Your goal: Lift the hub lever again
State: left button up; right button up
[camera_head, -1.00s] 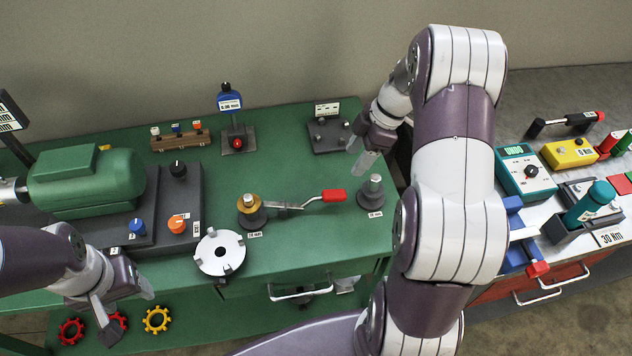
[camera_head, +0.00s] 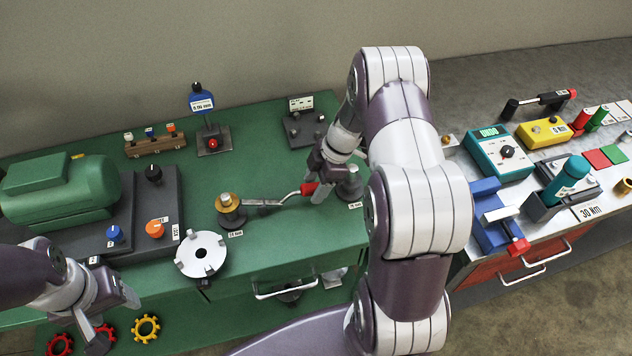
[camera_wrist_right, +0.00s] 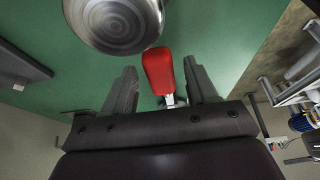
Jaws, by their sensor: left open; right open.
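The hub lever (camera_head: 270,203) is a metal arm running from a brass-topped hub (camera_head: 228,203) to a red handle (camera_head: 309,188) on the green bench. My right gripper (camera_head: 318,184) is at the handle end. In the right wrist view, the red handle (camera_wrist_right: 158,70) lies between the two fingers of my open right gripper (camera_wrist_right: 160,85), with gaps visible on both sides. Part of the handle is hidden by the gripper in the head view. My left gripper (camera_head: 115,318) is open and empty at the lower left, away from the lever.
A grey post (camera_head: 350,186) stands close to the right gripper; its round metal top (camera_wrist_right: 115,20) is close in the wrist view. A white slotted disc (camera_head: 202,254) lies left of the lever. A green motor (camera_head: 60,190) stands at the left. A second bench with tools is at the right.

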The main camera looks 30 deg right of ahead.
aim_at(308, 186)
grip_shut()
jog(key=r+h+p, duration=0.1)
jog(key=r+p, duration=0.1)
jog(key=a+r+h+p, duration=0.1)
jog(key=p, duration=0.2)
jog(key=r+g+h+p, duration=0.1)
jog(key=r+h+p, duration=0.1)
jog(key=shift+w+a+r+p, duration=0.2)
jog(key=shift+a+r+p, duration=0.1)
jog(key=shift+a, duration=0.1)
jog(key=shift+w+a+h, duration=0.1)
jog(key=shift+a+h, duration=0.05)
jog(key=shift+h, duration=0.15)
grip_release()
